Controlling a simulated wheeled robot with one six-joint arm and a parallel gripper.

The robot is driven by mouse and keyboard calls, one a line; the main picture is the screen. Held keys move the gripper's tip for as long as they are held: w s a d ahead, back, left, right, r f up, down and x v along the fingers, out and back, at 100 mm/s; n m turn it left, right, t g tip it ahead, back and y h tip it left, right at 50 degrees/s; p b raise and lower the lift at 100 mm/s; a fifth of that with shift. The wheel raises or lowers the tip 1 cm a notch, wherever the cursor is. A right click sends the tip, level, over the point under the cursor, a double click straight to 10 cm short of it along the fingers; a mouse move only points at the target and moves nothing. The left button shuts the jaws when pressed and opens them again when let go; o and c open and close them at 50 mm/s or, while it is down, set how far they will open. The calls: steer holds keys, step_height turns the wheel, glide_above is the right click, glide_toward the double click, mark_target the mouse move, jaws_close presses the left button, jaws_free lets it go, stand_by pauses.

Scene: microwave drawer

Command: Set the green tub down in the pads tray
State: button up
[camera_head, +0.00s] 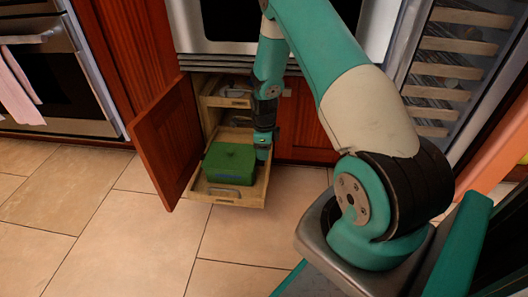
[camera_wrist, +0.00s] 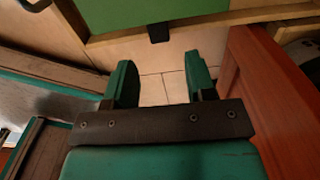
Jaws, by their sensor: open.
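The green tub (camera_head: 230,164), a squarish lidded box, sits in the lower pulled-out wooden tray (camera_head: 257,190) of the open cabinet. No label shows to tell whether this is the pads tray. My gripper (camera_head: 262,154) is pointed down by the right side of the tray, beside the tub and apart from it. In the wrist view my gripper (camera_wrist: 161,84) is open, with only floor tiles between its fingers. The tub (camera_wrist: 200,12) fills the top of that view, beyond the fingertips, with a small dark tab at its edge. The tub's underside is hidden.
A red cabinet door (camera_head: 168,138) stands open left of the trays. An upper wooden tray (camera_head: 226,100) with a grey item is above and behind. A red cabinet front (camera_wrist: 275,95) is close on the right in the wrist view. Tiled floor (camera_head: 130,225) is clear in front.

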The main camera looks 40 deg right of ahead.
step_height(320, 180, up, 8)
steer(key=p, duration=0.3)
steer(key=s+a+r+n+t+y, duration=0.1)
steer(key=s+a+r+n+y, duration=0.1)
steer(key=a+r+n, duration=1.45)
steer(key=s+a+r+n+y, duration=0.1)
steer(key=s+a+r+n, duration=0.5)
steer(key=s+a+n, duration=0.2)
steer(key=s+a+r+n+g+y, duration=0.1)
steer(key=s+a+r+n, duration=0.5)
steer(key=s+n, duration=0.5)
steer(key=shift+s+a+r, duration=0.35)
steer(key=shift+s+a, duration=0.3)
steer(key=shift+a, duration=0.25)
